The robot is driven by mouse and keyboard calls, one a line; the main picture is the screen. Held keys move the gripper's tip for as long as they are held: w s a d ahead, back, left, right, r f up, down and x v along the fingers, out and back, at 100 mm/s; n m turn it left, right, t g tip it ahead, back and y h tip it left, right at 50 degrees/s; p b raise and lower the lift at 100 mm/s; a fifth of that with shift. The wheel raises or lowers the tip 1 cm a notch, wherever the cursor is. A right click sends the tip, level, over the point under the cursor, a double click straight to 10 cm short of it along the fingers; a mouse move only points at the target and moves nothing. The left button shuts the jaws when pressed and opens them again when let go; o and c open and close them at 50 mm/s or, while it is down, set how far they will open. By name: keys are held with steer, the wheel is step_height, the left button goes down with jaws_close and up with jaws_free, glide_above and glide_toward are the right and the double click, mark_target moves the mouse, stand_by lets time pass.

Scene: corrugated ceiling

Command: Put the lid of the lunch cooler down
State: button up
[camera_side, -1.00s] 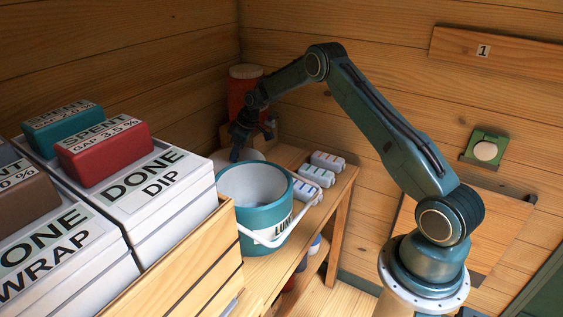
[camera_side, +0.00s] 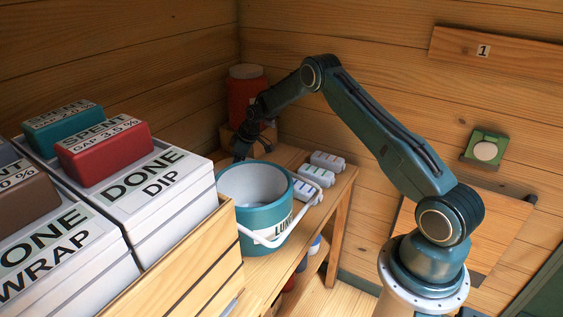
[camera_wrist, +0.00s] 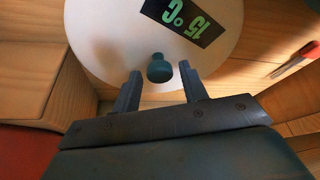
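The white round lid (camera_wrist: 105,38) shows in the wrist view with a "15°C" label and a dark teal knob (camera_wrist: 159,68). My gripper (camera_wrist: 160,70) is open, with one finger on each side of the knob and a gap on both sides. The teal lunch cooler (camera_side: 262,218) stands uncovered on the wooden table in the side view, its white handle hanging at the front. My gripper (camera_side: 240,155) is low behind the cooler there. I cannot make out the lid in the side view; the cooler seems to hide it.
A red canister (camera_side: 244,88) stands behind my gripper on a wooden block. Several small white packs (camera_side: 316,177) sit right of the cooler. A wooden crate (camera_side: 190,265) of labelled boxes stands at left. A red-handled tool (camera_wrist: 295,60) lies right of the lid.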

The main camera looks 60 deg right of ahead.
steer(key=shift+o, duration=0.2)
steer(key=shift+r, duration=0.15)
steer(key=shift+v, duration=0.8)
steer(key=v, duration=1)
steer(key=shift+s+r, duration=0.15)
steer(key=s+a+r+m+h, duration=0.1)
steer(key=s+a+r, duration=0.65)
steer(key=r, duration=0.25)
steer(key=s+a+r+m, duration=0.1)
steer(key=s+a+r, duration=0.65)
steer(key=r, duration=0.25)
steer(key=s+a+m, duration=0.1)
steer(key=s+a, duration=0.2)
steer(key=s, duration=0.9)
steer(key=s+a+m+t, duration=0.1)
steer(key=s+a, duration=0.2)
steer(key=s, duration=0.9)
steer(key=shift+s+f+t+h, duration=0.25)
steer(key=shift+s+t+h, duration=0.05)
steer(key=shift+s+h, duration=0.1)
